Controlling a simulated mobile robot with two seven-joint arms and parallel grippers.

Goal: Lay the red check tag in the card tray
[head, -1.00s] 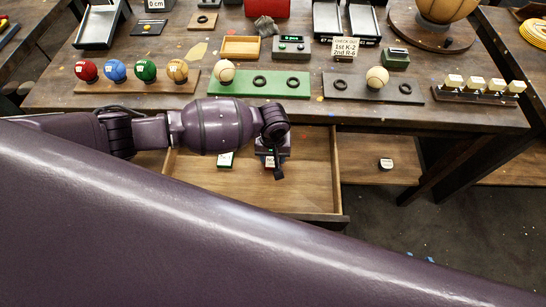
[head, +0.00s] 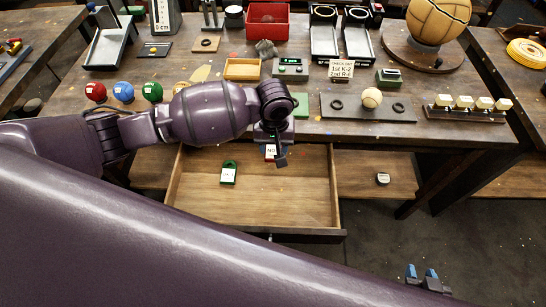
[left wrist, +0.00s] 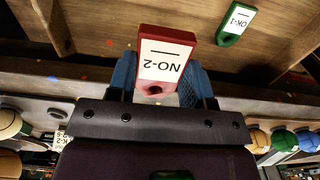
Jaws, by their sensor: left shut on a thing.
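The red tag (head: 271,152), with a white label reading NO-2, is held in my left gripper (head: 276,150). The left wrist view shows the red tag (left wrist: 167,60) between the blue fingers of my left gripper (left wrist: 165,85), which is shut on it. The tag is above the back part of the open drawer. A small shallow wooden tray (head: 241,78), which looks like the card tray, sits on the table behind my left forearm. My right gripper (head: 423,277) shows at the lower right with its blue fingertips apart, empty, over the floor.
The open wooden drawer (head: 305,205) holds a green tag (head: 229,173) labelled OK-1. The table carries coloured balls (head: 124,92) at the left, a grey board (head: 340,112) with a pale ball, a green-grey device (head: 291,68) right of the tray, and a red box (head: 284,28) behind.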

